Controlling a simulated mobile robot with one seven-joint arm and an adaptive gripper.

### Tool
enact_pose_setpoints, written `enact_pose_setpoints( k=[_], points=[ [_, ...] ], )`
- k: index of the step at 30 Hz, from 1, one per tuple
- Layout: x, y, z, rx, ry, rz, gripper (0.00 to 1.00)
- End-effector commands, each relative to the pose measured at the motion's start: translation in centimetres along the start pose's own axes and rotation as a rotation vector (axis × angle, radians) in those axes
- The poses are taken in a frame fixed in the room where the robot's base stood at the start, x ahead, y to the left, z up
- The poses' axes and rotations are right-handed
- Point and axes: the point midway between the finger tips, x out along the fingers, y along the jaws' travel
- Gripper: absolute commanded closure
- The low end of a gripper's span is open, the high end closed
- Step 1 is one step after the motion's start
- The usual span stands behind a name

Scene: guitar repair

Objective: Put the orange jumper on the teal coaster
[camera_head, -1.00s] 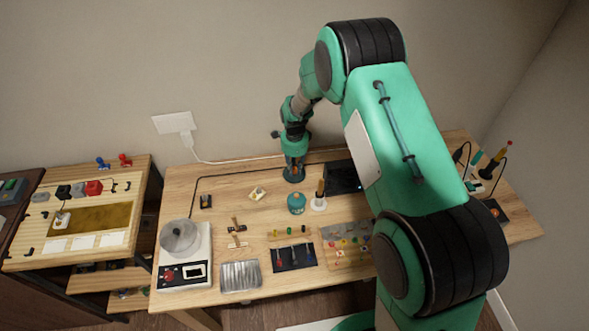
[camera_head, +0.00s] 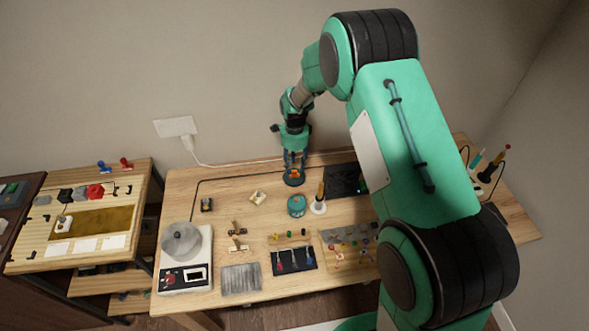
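The small orange jumper (camera_head: 295,172) shows in the head view at the back middle of the workbench. The view is small, so the exact clearance between fingertips and jumper cannot be told.
A black mat (camera_head: 345,181) lies to the right. My arm covers the bench's right part.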

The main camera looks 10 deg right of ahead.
Motion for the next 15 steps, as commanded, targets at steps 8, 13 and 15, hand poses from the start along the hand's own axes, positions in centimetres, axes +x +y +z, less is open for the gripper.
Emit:
enact_pose_setpoints(
  k=[8, 13, 15],
  points=[
    [-4.7, 0.0, 0.0, 0.0, 0.0, -0.002, 0.63],
    [-6.3, 0.0, 0.0, 0.0, 0.0, 0.0, 0.63],
    [-6.7, 0.0, 0.0, 0.0, 0.0, 0.0, 0.63]
  ],
)
